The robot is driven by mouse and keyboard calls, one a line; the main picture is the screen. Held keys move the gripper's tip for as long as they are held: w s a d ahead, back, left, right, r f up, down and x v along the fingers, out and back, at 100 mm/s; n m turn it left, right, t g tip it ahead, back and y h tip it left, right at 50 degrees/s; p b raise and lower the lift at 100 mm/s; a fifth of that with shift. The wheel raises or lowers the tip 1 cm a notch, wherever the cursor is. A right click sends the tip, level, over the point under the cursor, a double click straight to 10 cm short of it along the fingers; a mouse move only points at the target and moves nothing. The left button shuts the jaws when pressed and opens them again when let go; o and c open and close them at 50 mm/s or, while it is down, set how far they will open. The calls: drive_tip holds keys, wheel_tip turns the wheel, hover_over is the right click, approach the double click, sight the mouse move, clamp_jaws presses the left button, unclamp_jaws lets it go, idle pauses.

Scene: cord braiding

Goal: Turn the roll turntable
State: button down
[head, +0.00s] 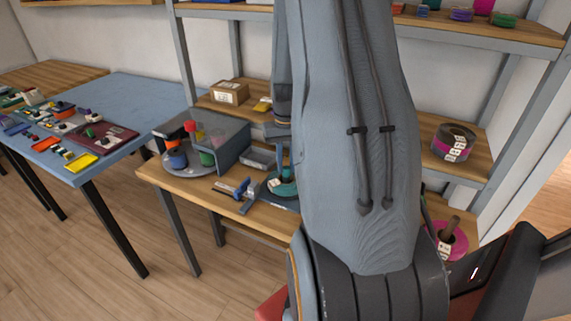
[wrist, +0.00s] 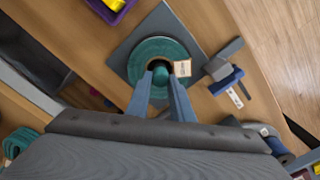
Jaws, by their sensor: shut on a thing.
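A round grey turntable (head: 183,168) with coloured rolls stands on the left end of the wooden bench, partly under a grey hood. An orange and blue roll (head: 176,154) and a green roll (head: 207,158) show on it. A teal roll (wrist: 143,52) with a white tag lies on a dark grey square plate (wrist: 170,20); it also shows beside my arm in the head view (head: 288,188). My gripper (wrist: 161,75) is over this roll, shut on a teal part of it between the fingertips.
A blue clamp-like tool (head: 236,190) lies between the turntable and the teal roll. A cardboard box (head: 229,92) stands on the shelf behind. A tagged roll (head: 454,143) and a pink spool (head: 449,240) are at the right. A blue table (head: 120,100) with several small items stands left.

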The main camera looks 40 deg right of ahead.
drive_tip(key=shift+s+m, duration=0.1)
drive_tip(key=shift+m, duration=0.9)
drive_tip(key=c, duration=1.6)
unclamp_jaws()
drive_tip(key=shift+o, duration=0.2)
drive_tip(key=shift+r, duration=0.15)
drive_tip(key=shift+d+r, duration=0.1)
drive_tip(key=shift+r, duration=0.2)
drive_tip(key=shift+r+b, duration=0.9)
drive_tip(key=shift+r, duration=2.6)
